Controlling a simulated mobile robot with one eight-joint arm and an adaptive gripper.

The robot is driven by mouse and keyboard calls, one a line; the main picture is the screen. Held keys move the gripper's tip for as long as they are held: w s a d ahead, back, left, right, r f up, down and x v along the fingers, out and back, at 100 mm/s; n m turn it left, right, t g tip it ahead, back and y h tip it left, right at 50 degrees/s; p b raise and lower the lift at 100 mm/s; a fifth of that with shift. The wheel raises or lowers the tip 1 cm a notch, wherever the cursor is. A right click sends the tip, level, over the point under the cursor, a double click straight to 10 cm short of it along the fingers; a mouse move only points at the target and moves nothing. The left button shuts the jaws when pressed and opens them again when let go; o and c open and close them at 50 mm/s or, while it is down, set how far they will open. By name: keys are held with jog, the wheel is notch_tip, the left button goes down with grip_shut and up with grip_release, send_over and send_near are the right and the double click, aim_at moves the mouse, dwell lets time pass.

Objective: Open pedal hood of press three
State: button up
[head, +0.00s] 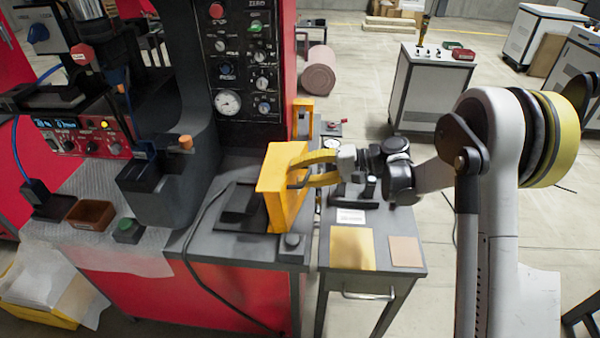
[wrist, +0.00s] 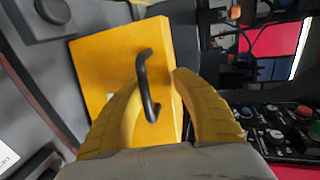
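The yellow pedal hood (head: 283,190) stands on the grey bench top in front of the press column, with a dark pedal-like part (head: 240,207) to its left. The hood fills the middle of the wrist view (wrist: 98,72). Its black bar handle (wrist: 143,68) is on the face towards me. My gripper (head: 300,172) has its yellow fingers close to that face. In the wrist view the gripper (wrist: 157,78) is open, with the handle between the fingers and a gap showing. Whether a finger touches the handle or hood I cannot tell.
A control panel (head: 228,72) with a gauge and knobs rises behind the hood. A black round knob (head: 292,241) sits at the bench's front edge. A small side table (head: 350,247) with flat sheets stands below my arm. A grey cabinet (head: 428,88) stands farther back on open floor.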

jog(key=shift+d, duration=0.1)
jog(key=v, duration=1.1)
jog(key=shift+d+r, duration=0.15)
jog(key=shift+d, duration=0.2)
